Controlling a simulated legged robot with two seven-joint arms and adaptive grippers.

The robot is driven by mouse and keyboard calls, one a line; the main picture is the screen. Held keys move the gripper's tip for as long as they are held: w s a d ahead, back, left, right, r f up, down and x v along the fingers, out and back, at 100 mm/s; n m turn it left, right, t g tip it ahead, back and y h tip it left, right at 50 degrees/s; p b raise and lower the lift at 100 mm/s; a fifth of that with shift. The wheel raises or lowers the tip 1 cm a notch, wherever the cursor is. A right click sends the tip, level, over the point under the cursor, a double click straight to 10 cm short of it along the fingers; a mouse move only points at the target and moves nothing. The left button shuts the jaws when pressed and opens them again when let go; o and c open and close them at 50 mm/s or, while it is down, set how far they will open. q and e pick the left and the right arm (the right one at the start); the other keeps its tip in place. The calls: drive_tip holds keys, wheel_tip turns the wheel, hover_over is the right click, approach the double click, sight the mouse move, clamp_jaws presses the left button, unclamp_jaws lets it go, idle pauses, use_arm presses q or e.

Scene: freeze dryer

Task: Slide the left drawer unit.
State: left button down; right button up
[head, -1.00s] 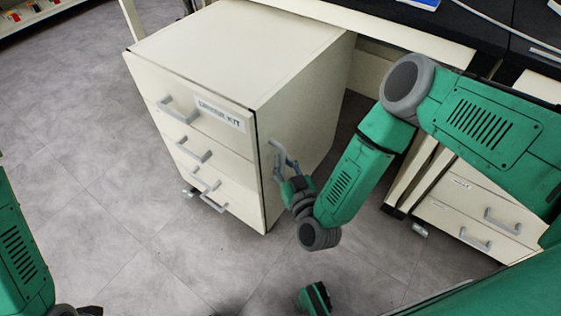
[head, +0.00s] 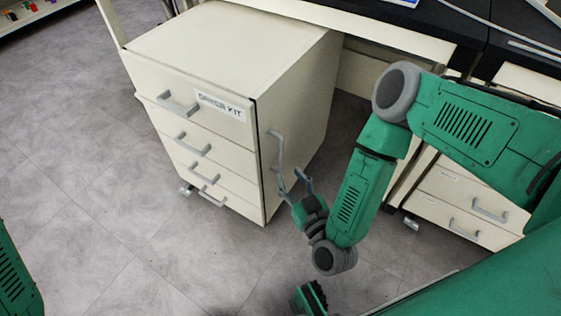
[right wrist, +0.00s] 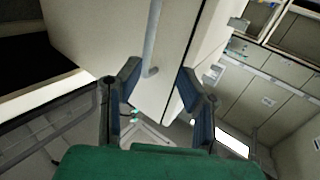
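The left drawer unit (head: 228,60) is a cream cabinet on castors with several grey-handled drawers and a "DRYER KIT" label (head: 221,106). It stands upright at the front of the bench. A grey vertical handle (head: 277,147) is on its right side panel; this handle also shows in the right wrist view (right wrist: 152,42). My right gripper (head: 296,178) is open, just below and right of the handle's lower end. In the right wrist view its fingers (right wrist: 158,88) are spread with a gap between them, and the handle's end lies beyond. My left gripper is out of view.
A second drawer unit (head: 463,210) stands under the bench at the right, behind my right arm. The dark bench top (head: 440,22) runs along the back. The grey tiled floor (head: 90,240) is clear left and in front of the left unit.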

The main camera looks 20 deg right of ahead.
drive_tip(key=s, duration=0.2)
drive_tip(key=s+d, duration=0.1)
drive_tip(key=s, duration=0.1)
drive_tip(key=shift+s+f, duration=0.1)
drive_tip(key=shift+a, duration=0.1)
drive_tip(key=shift+c, duration=0.3)
clamp_jaws()
